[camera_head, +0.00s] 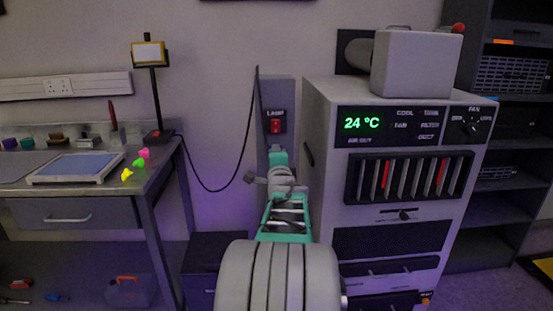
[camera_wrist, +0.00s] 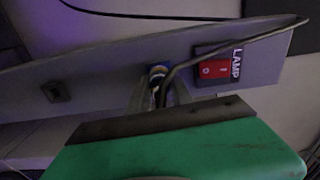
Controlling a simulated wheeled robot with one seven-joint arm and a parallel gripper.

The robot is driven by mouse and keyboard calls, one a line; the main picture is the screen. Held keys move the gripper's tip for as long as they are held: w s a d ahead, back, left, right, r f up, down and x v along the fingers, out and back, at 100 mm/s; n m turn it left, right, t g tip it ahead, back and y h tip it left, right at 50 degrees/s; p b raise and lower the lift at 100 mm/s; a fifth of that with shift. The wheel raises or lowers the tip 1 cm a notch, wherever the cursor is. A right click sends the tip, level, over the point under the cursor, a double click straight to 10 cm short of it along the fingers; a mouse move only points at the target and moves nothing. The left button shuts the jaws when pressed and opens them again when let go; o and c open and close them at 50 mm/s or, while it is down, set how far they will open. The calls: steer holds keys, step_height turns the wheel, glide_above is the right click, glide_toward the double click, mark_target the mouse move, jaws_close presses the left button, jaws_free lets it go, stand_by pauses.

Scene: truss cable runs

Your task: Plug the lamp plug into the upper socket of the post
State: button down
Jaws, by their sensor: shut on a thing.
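The grey post (camera_head: 276,92) stands left of the cabinet and bears a red LAMP switch (camera_head: 275,126), also seen in the wrist view (camera_wrist: 213,69). My gripper (camera_wrist: 165,92) is shut on the lamp plug, mostly hidden between the fingers. A blue part (camera_wrist: 158,73) shows at the fingertips, against the post's face below the switch. I cannot tell whether it belongs to the plug or the upper socket, nor how deep the plug sits. A dark socket (camera_wrist: 56,91) farther down the post is empty. The lamp (camera_head: 149,54) stands on the bench.
The black lamp cable (camera_head: 215,190) hangs in a loop from bench to post, and a cable crosses the switch in the wrist view (camera_wrist: 262,35). The cabinet (camera_head: 322,115) stands close on the right. The workbench (camera_head: 160,178) is left, with wall space between.

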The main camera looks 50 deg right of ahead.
steer(key=shift+d+r, duration=0.1)
steer(key=shift+r, duration=0.15)
steer(key=shift+m, duration=0.4)
steer(key=shift+w+r+m+b, duration=0.1)
steer(key=shift+m+b, duration=0.3)
steer(key=shift+m, duration=0.6)
steer(key=c, duration=1.5)
jaws_free()
steer(key=shift+c, duration=0.2)
steer(key=o, duration=0.5)
steer(key=shift+d+f, duration=0.1)
steer(key=shift+f, duration=0.1)
steer(key=shift+c, duration=0.2)
steer(key=shift+f, duration=0.1)
